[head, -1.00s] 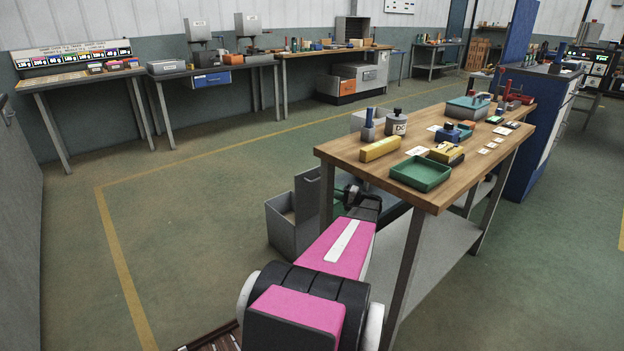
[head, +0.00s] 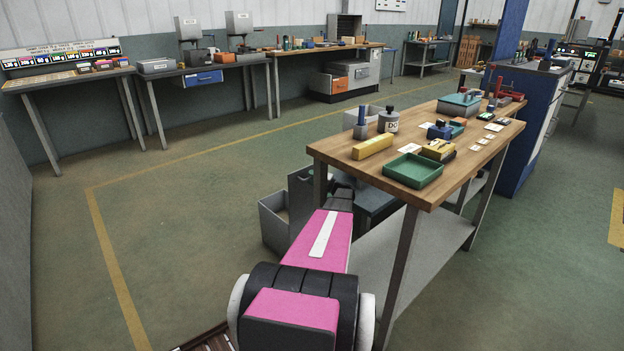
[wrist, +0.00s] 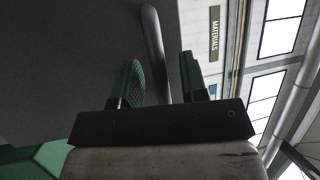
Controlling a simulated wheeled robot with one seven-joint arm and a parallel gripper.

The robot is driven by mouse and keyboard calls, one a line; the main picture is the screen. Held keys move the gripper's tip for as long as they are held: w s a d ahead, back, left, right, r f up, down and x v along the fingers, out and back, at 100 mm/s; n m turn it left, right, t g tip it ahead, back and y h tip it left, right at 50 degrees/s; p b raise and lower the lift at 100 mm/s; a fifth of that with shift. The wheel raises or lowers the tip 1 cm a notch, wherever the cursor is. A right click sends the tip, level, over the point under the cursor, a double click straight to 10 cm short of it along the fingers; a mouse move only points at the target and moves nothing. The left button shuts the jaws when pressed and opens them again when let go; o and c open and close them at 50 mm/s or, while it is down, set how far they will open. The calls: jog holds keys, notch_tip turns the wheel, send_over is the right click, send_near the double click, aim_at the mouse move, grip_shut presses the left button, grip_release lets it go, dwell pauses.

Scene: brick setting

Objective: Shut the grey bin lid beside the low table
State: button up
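The grey bin (head: 273,224) stands on the floor beside the low wooden table (head: 330,150), at its left end. Its lid (head: 300,191) is open and stands roughly upright at the bin's right side. My gripper is just right of the lid, largely hidden by my pink arm and the table in the head view. In the wrist view my gripper (wrist: 162,82) shows two green-padded fingers spread apart. A pale rod (wrist: 154,45) runs up from the gap between them, along a dark grey surface (wrist: 80,60), apparently the lid. Contact cannot be told.
The table's leg (head: 402,270) and lower shelf (head: 385,255) are close to the right of my arm. A green tray (head: 413,171) and a yellow block (head: 372,147) lie on the tabletop. The floor (head: 190,240) left of the bin is clear.

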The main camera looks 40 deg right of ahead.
aim_at(305, 173)
jog(key=shift+w+a, duration=0.1)
jog(key=shift+w, duration=0.05)
jog(key=shift+c, duration=0.3)
grip_shut()
jog(key=shift+w+a+r+m+g+h, duration=0.15)
jog(key=shift+w+g, duration=0.15)
jog(key=shift+w, duration=0.6)
jog(key=shift+w+r+m+g+h, duration=0.15)
jog(key=shift+w+g, duration=0.15)
jog(key=shift+w, duration=0.6)
jog(key=shift+o, duration=0.3)
grip_release()
jog(key=v, duration=1.1)
